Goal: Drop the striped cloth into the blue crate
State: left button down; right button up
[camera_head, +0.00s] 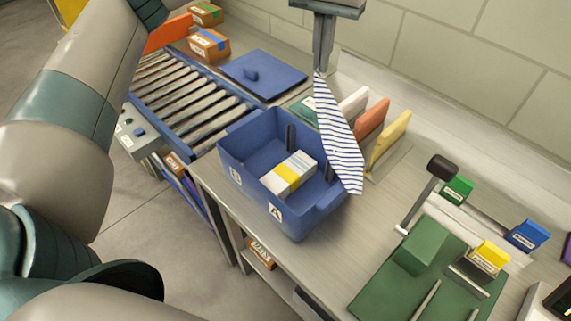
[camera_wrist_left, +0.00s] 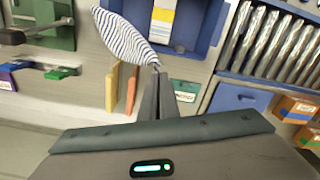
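The striped cloth (camera_head: 338,137), white with dark blue stripes, hangs from my left gripper (camera_head: 319,70). The gripper is shut on its upper corner. The cloth hangs down in front of the right rear side of the blue crate (camera_head: 268,216), its lower end near the crate's right rim. In the left wrist view the cloth (camera_wrist_left: 126,38) extends from the closed fingertips (camera_wrist_left: 157,72) beside the crate (camera_wrist_left: 203,42). The crate is open and holds a white and yellow box (camera_head: 289,174). My right gripper is in neither view.
A roller conveyor (camera_head: 190,100) and a blue lid (camera_head: 262,74) lie left of and behind the crate. Upright coloured panels (camera_head: 388,138) stand just right of the cloth. A green board (camera_head: 430,275) and a black-knobbed lever (camera_head: 441,168) are at the right.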

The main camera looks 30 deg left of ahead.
pick_arm(q)
jog(key=shift+w+a, duration=0.1)
dwell(0.3)
jog(key=shift+f+n, duration=0.1)
jog(key=shift+n, duration=0.2)
jog(key=s+a+f+n+p, duration=0.2)
jog(key=s+n+p, duration=0.3)
jog(key=n, duration=1.1)
jog(key=s+a+f+n+p, duration=0.2)
jog(key=s+f+n+p, duration=0.3)
jog(key=n, duration=1.2)
jog(key=shift+s+n+p, duration=0.3)
jog(key=shift+s+p, duration=0.4)
jog(key=shift+s, duration=0.4)
